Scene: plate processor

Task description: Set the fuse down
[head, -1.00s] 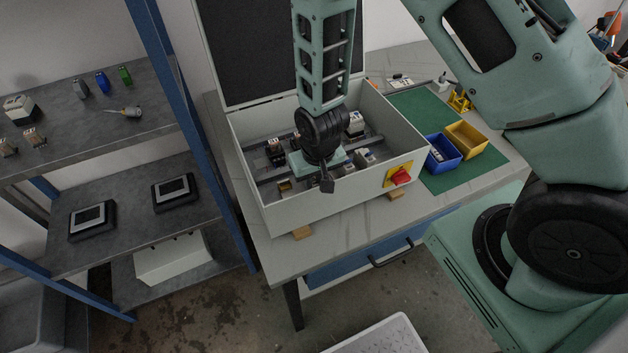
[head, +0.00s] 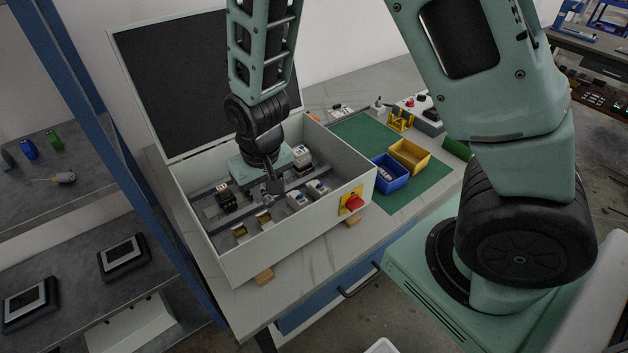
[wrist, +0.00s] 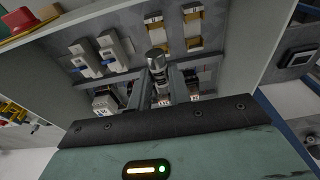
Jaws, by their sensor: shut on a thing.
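My gripper (wrist: 161,88) is shut on the fuse, a small cylinder with a shiny silver end (wrist: 156,60), in the wrist view. In the head view my gripper (head: 273,186) points down inside the open grey cabinet box (head: 300,228), above its floor. The fuse cannot be made out clearly there. Parts with brass-coloured ends sit near the front wall (head: 264,217); they also show in the wrist view (wrist: 193,43). I cannot tell whether the fuse touches anything.
White breakers (head: 297,199) and a black part (head: 226,198) stand close around my gripper in the box. A red switch (head: 354,202) is on the box's outer wall. A blue bin (head: 391,182) and a yellow bin (head: 409,154) sit on a green mat (head: 349,128).

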